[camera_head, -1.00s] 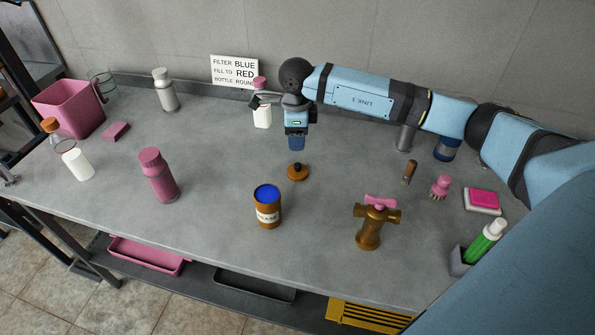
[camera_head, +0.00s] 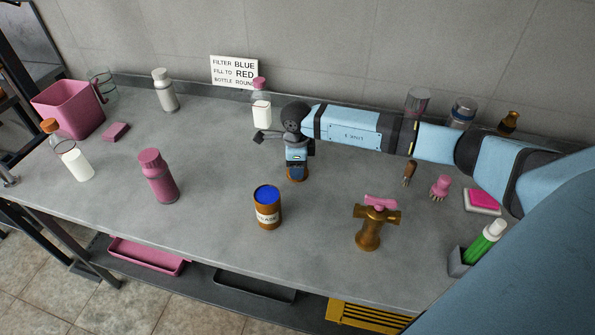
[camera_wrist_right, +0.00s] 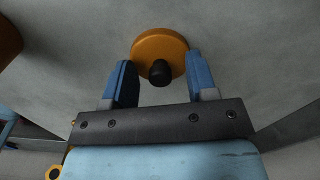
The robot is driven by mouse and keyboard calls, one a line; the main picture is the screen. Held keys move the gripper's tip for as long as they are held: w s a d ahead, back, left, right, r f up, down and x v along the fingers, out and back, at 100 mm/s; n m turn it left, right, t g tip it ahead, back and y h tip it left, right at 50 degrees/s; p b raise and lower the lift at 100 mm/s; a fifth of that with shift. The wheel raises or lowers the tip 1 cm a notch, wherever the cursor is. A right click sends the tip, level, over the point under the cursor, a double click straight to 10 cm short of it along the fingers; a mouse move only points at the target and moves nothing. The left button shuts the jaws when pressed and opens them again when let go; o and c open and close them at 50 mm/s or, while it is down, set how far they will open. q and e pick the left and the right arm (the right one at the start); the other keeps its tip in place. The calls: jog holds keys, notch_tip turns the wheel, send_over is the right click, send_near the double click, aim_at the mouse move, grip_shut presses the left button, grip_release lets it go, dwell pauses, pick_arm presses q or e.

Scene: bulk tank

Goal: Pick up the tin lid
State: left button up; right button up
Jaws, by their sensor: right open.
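The tin lid is a round orange-brown disc with a black knob. It lies on the grey bench and shows in the right wrist view (camera_wrist_right: 172,45). In the head view my right gripper (camera_head: 297,172) is over the lid (camera_head: 298,179) and hides most of it. In the right wrist view the two blue fingers (camera_wrist_right: 160,78) are apart, one on each side of the knob, with nothing held. I cannot tell whether they touch the lid. The brown tin (camera_head: 267,212), with a blue top surface and a pale label, stands in front of the lid. My left gripper is not in view.
A brass tap-like fitting (camera_head: 368,230) with a pink handle stands front right. A pink bottle (camera_head: 158,176) stands left. The bench between is clear.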

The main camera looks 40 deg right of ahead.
jog(key=shift+c, duration=0.4)
grip_shut()
